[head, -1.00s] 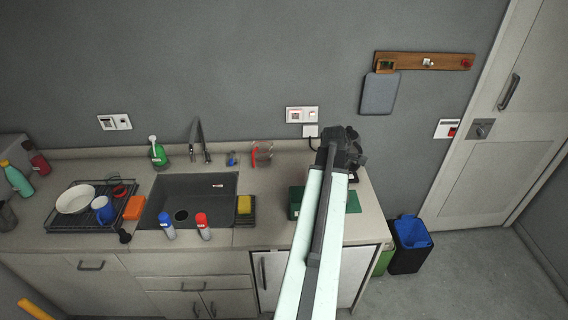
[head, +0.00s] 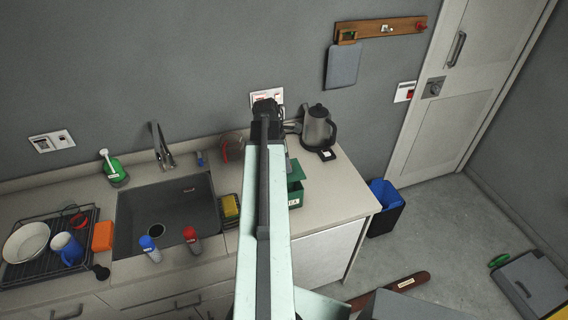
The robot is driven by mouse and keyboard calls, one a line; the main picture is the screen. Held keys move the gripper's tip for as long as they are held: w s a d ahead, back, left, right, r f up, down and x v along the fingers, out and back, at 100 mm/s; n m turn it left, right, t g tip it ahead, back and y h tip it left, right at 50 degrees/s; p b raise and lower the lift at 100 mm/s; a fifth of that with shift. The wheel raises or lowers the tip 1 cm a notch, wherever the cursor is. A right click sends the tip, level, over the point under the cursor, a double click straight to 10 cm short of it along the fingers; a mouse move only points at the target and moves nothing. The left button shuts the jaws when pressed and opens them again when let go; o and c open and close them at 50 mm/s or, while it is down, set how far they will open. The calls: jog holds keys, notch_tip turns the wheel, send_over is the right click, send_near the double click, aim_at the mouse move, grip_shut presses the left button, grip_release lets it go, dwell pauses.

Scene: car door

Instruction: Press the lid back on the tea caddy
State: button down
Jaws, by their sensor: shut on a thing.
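The tea caddy is likely the green box (head: 295,192) with a pale label on its front, standing on the counter right of the sink. My arm hides its left part. I cannot make out its lid. My gripper (head: 265,106) shows at the far end of the arm, in front of the wall socket in the picture, above and left of the green box. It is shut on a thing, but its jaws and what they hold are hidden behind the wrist.
A dark kettle (head: 318,128) stands behind and right of the green box. A yellow sponge (head: 230,206) and the sink (head: 165,219) lie to the left. A glass jug (head: 232,146) stands near the wall. The counter right of the box is clear.

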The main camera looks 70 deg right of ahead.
jog(key=shift+w+a+b+x, duration=0.1)
jog(key=shift+w+b+x, duration=0.05)
jog(key=shift+b+x, duration=0.6)
jog(key=shift+w+a+b+x, duration=0.1)
jog(key=shift+w+b+x, duration=0.05)
jog(key=shift+b+x, duration=0.65)
jog(key=shift+w+a+b+x, duration=0.1)
jog(key=shift+w+b+x, duration=0.05)
jog(key=shift+b+x, duration=0.6)
jog(key=shift+f, duration=0.2)
jog(key=shift+f, duration=0.45)
dwell(0.5)
jog(key=c, duration=0.6)
grip_release()
jog(key=shift+r, duration=0.1)
notch_tip(320, 180, up, 7)
jog(key=p, duration=0.6)
jog(key=shift+p, duration=0.35)
